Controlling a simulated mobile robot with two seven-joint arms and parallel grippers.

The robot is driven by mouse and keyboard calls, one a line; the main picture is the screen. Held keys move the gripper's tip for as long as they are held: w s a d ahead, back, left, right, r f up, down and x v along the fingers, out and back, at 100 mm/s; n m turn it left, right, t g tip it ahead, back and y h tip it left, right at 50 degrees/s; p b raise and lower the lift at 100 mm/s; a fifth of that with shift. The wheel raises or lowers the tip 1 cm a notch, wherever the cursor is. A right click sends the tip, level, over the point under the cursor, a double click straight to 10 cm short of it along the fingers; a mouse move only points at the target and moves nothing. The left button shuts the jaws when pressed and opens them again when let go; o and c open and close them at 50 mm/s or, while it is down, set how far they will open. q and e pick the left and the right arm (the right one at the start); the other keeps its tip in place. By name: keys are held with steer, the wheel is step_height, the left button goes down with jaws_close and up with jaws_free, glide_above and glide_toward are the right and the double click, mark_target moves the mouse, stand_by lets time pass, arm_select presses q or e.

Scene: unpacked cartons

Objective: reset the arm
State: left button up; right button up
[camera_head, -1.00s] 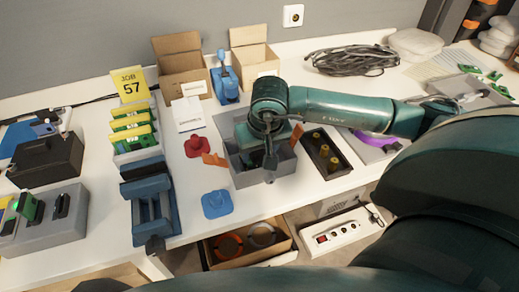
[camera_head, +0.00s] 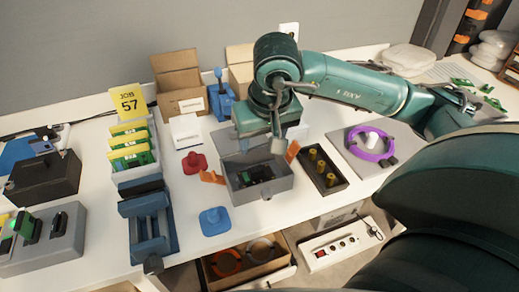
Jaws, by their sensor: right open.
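My right arm reaches in from the right. My right gripper (camera_head: 276,143) is raised above the grey open bin (camera_head: 262,188), with its teal body over the bin's back edge. It is open, and I see nothing held in it. Dark and green small items (camera_head: 250,178) lie in the bin, partly in shadow. My left gripper is not in view.
A red piece (camera_head: 193,162) and a blue piece (camera_head: 215,220) sit left of the bin. A black tray with yellow parts (camera_head: 322,168) and a purple ring (camera_head: 370,143) lie right. Cardboard boxes (camera_head: 178,80) stand behind.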

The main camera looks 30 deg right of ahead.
steer(key=shift+s+r, duration=0.15)
steer(key=shift+r, duration=0.4)
